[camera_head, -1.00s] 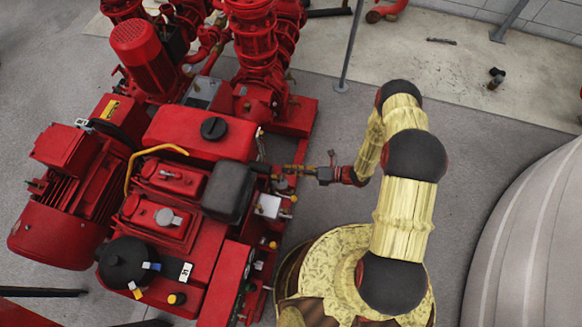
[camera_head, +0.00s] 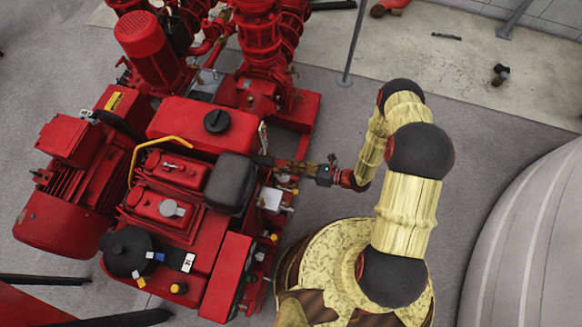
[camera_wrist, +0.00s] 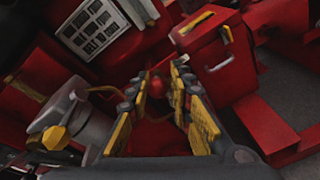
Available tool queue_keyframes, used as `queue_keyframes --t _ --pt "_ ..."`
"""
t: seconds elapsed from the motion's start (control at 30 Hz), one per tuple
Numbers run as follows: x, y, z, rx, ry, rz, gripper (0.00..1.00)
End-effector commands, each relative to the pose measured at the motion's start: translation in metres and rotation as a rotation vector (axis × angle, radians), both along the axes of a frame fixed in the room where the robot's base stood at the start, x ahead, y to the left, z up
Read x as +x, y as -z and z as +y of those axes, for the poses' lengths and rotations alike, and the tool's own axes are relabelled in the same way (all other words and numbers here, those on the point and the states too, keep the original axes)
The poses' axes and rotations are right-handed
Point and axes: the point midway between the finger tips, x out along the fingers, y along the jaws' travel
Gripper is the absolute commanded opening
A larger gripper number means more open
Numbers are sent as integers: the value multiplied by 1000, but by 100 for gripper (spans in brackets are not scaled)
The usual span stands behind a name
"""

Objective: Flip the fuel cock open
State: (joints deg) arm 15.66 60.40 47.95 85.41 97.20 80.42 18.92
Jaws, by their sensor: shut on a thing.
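My gripper (camera_head: 265,160) reaches in from the right to the side of the red engine (camera_head: 172,212), beside the black box (camera_head: 229,183). In the wrist view the yellow-and-grey fingers of my gripper (camera_wrist: 158,76) come together around a small red part (camera_wrist: 156,88), which seems to be the fuel cock. Its lever position cannot be made out, as the fingers cover much of it. In the head view the cock is too small and hidden to tell.
A red tank (camera_head: 200,130) with a black cap lies behind the contact area. In the wrist view a red box (camera_wrist: 215,58) with a handle stands right of the fingers, and a grey cylindrical part (camera_wrist: 75,122) with a yellow fitting stands left. Open floor (camera_head: 330,115) lies right of the pumpset.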

Motion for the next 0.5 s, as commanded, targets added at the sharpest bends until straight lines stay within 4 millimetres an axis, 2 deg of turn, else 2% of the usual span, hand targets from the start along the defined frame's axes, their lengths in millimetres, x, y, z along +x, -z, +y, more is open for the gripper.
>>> queue_keyframes --t 0.03,0.27,0.3,0.5 --pt "-14 6 4 -1 -12 26 0" --pt "-15 7 5 0 -12 29 0" --pt "-15 7 5 0 -12 29 22" --pt "-14 6 5 1 -12 27 33"
